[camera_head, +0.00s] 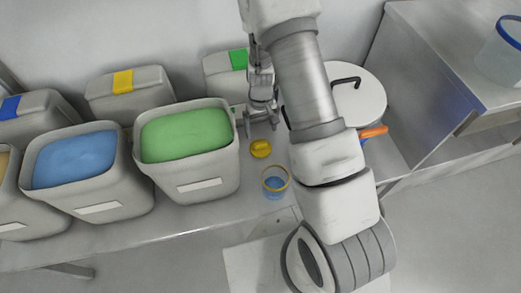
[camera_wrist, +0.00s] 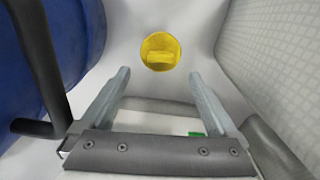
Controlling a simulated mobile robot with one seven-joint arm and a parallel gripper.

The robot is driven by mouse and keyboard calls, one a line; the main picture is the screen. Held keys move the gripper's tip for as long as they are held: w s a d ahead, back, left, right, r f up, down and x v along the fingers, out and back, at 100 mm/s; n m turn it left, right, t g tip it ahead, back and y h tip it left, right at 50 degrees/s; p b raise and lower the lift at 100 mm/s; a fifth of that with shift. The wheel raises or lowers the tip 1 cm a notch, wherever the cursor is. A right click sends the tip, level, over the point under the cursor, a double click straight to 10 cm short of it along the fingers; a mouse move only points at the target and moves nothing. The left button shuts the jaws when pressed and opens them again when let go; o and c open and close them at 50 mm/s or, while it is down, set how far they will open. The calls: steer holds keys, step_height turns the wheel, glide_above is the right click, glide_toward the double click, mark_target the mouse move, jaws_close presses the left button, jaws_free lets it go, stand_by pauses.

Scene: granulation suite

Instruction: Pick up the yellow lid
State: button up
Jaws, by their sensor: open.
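The yellow lid (camera_head: 261,148) lies flat on the bench, right of the bin with green contents. In the wrist view the lid (camera_wrist: 161,51) is round with a raised grip bar across its middle. It lies beyond the fingertips, roughly centred between them. My gripper (camera_wrist: 158,80) is open and empty, with its two fingers apart.
A bin with green contents (camera_head: 190,181) stands close on the left. A pot with a white lid (camera_head: 359,98) stands on the right. A clear cup with a yellow rim (camera_head: 275,184) is in front of the lid. An orange-handled tool (camera_head: 374,131) lies near the pot.

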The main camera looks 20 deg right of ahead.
mark_target(261, 143)
step_height(261, 143, down, 8)
steer(key=b, duration=0.3)
steer(key=shift+w+a, duration=0.1)
steer(key=c, duration=1.4)
steer(key=shift+r, duration=0.1)
